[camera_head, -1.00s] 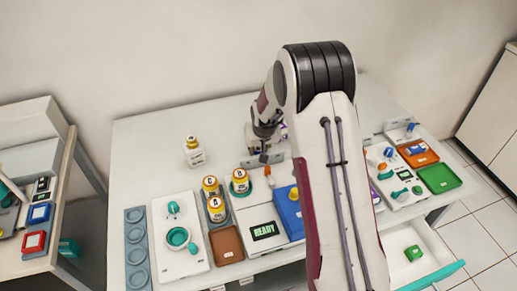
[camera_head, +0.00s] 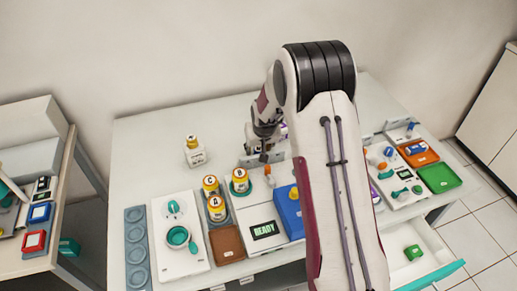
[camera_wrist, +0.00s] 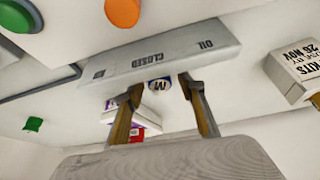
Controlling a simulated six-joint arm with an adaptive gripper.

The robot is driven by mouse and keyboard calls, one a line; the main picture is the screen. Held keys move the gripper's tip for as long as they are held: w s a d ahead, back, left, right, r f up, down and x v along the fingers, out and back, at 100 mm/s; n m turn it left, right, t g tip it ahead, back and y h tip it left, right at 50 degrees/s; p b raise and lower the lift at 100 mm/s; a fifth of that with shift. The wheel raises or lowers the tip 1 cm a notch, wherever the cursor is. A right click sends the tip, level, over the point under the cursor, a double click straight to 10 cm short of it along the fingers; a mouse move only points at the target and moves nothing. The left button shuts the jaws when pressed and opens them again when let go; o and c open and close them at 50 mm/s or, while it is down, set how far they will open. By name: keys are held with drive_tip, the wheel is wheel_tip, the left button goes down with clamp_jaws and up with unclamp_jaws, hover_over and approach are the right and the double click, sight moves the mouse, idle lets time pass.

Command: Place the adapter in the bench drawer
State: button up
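I cannot tell for certain which thing is the adapter. In the wrist view, a small round blue-and-white piece marked M (camera_wrist: 159,85) shows between the two fingers of my gripper (camera_wrist: 161,82), beside a grey bar lettered OIL and CLOSED (camera_wrist: 160,58). The fingers stand apart, with gaps visible beside the piece. In the head view, my gripper (camera_head: 264,152) is over the back of the bench, partly hidden by my arm. The bench drawer (camera_head: 436,268) is pulled out at the lower right, with a teal front edge and a green block (camera_head: 413,252) inside.
The bench (camera_head: 140,150) holds yellow-capped vials (camera_head: 216,208), a READY display (camera_head: 264,230), a blue box (camera_head: 288,212), and orange (camera_head: 418,154) and green (camera_head: 440,178) trays. The bench's back left is mostly clear.

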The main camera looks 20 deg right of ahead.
drive_tip(key=shift+v, duration=6.05)
drive_tip(key=shift+r, duration=0.1)
drive_tip(key=shift+s+a+r, duration=0.1)
drive_tip(key=shift+s+r, duration=0.05)
drive_tip(key=shift+r, duration=0.05)
drive_tip(key=s+a+r, duration=0.3)
drive_tip(key=s+r, duration=1.1)
drive_tip(key=s, duration=0.1)
drive_tip(key=s+a+r+n, duration=0.1)
drive_tip(key=s+a+r, duration=0.1)
drive_tip(key=s, duration=1.9)
drive_tip(key=shift+a+t, duration=0.2)
drive_tip(key=shift+t, duration=0.2)
